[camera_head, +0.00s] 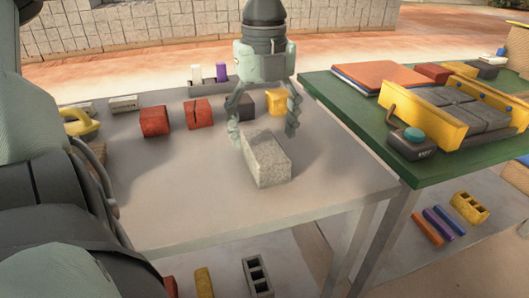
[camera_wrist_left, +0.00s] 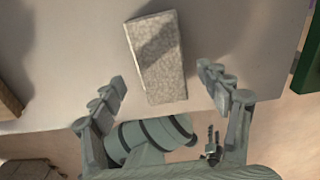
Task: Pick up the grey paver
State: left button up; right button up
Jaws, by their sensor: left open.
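The grey paver (camera_head: 268,162) is a speckled light-grey block lying on the pale table (camera_head: 185,210). My left gripper (camera_head: 264,134) points down at the paver's far end, with its fingers spread wide. In the left wrist view the paver (camera_wrist_left: 157,57) lies ahead of and partly between the open fingers (camera_wrist_left: 161,78), with a gap on each side. Neither finger appears to touch it. My right gripper is not in view.
Red blocks (camera_head: 154,121), a dark block (camera_head: 246,105) and a yellow block (camera_head: 276,102) stand behind the paver. A yellow float (camera_head: 80,123) lies at left. The green table (camera_head: 345,105) at right carries a yellow-sided press (camera_head: 425,122). The pale table's front is clear.

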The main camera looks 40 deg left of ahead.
aim_at(264, 144)
pick_arm(q)
notch_tip(264, 144, down, 5)
jog(key=shift+w+a+r, duration=0.1)
jog(key=shift+w+a, duration=0.05)
grip_shut()
jog(key=shift+r, duration=0.1)
dwell(0.7)
